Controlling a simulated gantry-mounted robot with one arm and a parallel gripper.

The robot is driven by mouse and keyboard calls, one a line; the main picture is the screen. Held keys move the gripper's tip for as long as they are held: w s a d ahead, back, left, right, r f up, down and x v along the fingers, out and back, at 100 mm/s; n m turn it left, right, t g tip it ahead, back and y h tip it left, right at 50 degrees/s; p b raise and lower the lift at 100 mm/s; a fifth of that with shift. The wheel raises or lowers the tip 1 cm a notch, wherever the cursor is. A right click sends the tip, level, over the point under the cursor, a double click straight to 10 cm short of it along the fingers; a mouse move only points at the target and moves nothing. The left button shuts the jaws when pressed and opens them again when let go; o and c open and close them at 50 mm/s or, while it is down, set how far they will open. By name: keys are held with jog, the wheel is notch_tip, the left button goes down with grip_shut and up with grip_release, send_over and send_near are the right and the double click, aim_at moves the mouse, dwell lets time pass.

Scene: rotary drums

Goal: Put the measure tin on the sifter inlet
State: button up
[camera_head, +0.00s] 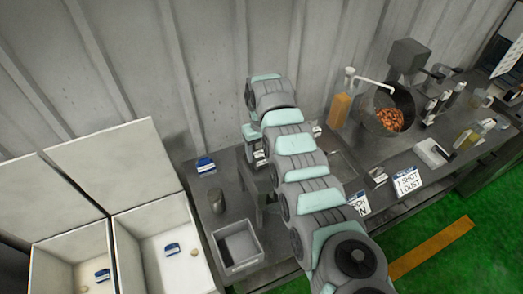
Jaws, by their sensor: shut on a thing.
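My gripper (262,162) is at the end of my arm, which reaches up from the bottom of the view and bends down at the wall. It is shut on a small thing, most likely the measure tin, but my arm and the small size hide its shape. A grey metal stand (258,195), possibly the sifter, is on the bench just below my gripper; its inlet cannot be made out. The gap between the held thing and the stand cannot be judged. A dark cylinder (216,201) stands upright on the bench to the left.
A grey open bin (238,246) is at the bench front. Two white open boxes (158,212) stand at left. A blue-and-white item (206,165) lies at the back. A drum with orange-brown pieces (390,119), an orange block (341,108) and bottles are at right.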

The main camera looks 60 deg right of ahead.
jog(key=o, duration=1.9)
jog(key=shift+f, duration=0.15)
jog(key=shift+o, duration=0.2)
notch_tip(320, 180, up, 12)
jog(key=b, duration=0.4)
